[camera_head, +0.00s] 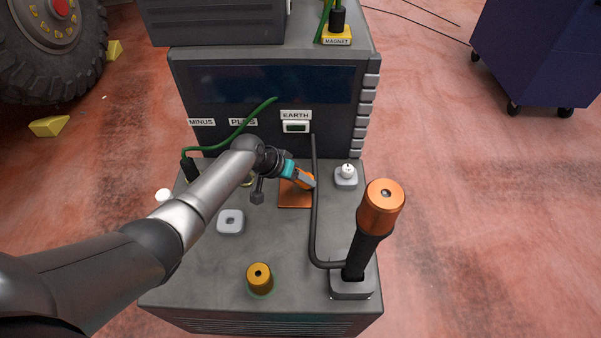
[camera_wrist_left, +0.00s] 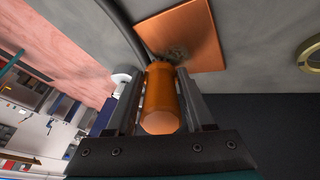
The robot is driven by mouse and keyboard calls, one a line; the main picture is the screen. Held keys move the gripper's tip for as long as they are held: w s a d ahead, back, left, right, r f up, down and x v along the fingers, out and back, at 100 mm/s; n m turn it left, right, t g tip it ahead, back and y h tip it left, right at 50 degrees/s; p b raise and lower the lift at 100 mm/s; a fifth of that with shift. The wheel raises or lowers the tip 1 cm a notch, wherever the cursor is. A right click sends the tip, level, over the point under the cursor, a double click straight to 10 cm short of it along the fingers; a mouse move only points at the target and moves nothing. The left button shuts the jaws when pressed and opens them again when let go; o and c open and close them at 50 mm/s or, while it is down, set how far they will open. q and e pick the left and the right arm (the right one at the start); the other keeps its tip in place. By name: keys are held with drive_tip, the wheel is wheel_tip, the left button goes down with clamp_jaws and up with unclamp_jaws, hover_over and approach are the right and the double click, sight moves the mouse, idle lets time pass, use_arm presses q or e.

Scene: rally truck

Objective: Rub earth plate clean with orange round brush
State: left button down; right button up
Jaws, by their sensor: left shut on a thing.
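The earth plate (camera_head: 294,203) is a flat copper-orange square on the grey bench top below the EARTH label. In the left wrist view the plate (camera_wrist_left: 205,38) shows a dark smudge beside the far end of the brush. My left gripper (camera_head: 303,180) is over the plate, its arm reaching in from the left. It is shut on the orange round brush (camera_wrist_left: 161,100), which lies between both fingers (camera_wrist_left: 160,85) with its far end at the plate. Whether it touches the plate I cannot tell. My arm and gripper hide part of the plate in the head view. My right gripper is not in view.
A tall black-handled tool with a copper head (camera_head: 381,208) stands in a holder right of the plate, its black cable (camera_head: 315,215) passing close by. A brass knob (camera_head: 259,277), a white-topped knob (camera_head: 346,172) and a pale square socket (camera_head: 231,221) are nearby.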

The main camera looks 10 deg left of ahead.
use_arm(q)
drive_tip(key=shift+w, duration=0.15)
drive_tip(key=shift+w+b, duration=0.7)
drive_tip(key=shift+b, duration=0.25)
drive_tip(key=shift+w, duration=0.2)
drive_tip(key=shift+r, duration=0.1)
drive_tip(key=shift+s, duration=0.1)
drive_tip(key=shift+s+d+p, duration=0.1)
drive_tip(key=shift+s+p, duration=0.75)
drive_tip(key=shift+p, duration=0.15)
drive_tip(key=shift+w, duration=0.1)
